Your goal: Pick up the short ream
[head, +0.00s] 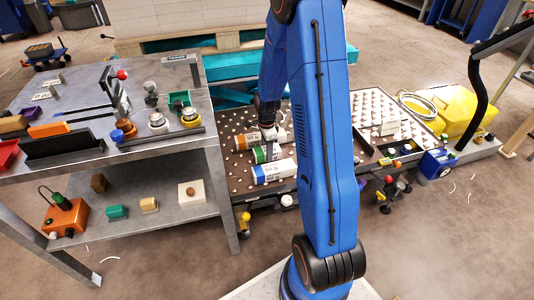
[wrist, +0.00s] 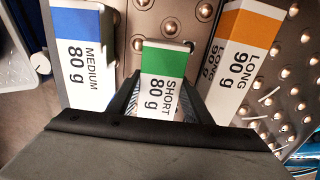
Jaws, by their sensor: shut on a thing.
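The short ream (wrist: 160,85) is a white pack with a green band, marked SHORT 80 g, in the middle of the wrist view. It also shows in the head view (head: 261,154), between two other reams on the ball-studded table. My gripper (wrist: 158,105) is shut on it, with a jaw on each side. In the head view my gripper (head: 268,133) is at the right end of the ream and partly hidden. I cannot tell whether the ream touches the table.
The blue-banded medium ream (wrist: 82,60) lies close on the left, and the orange-banded long ream (wrist: 240,60) close on the right. The ball table (head: 237,186) carries them. A grey workbench (head: 150,160) stands to the left. A second studded panel (head: 372,108) is right of my arm.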

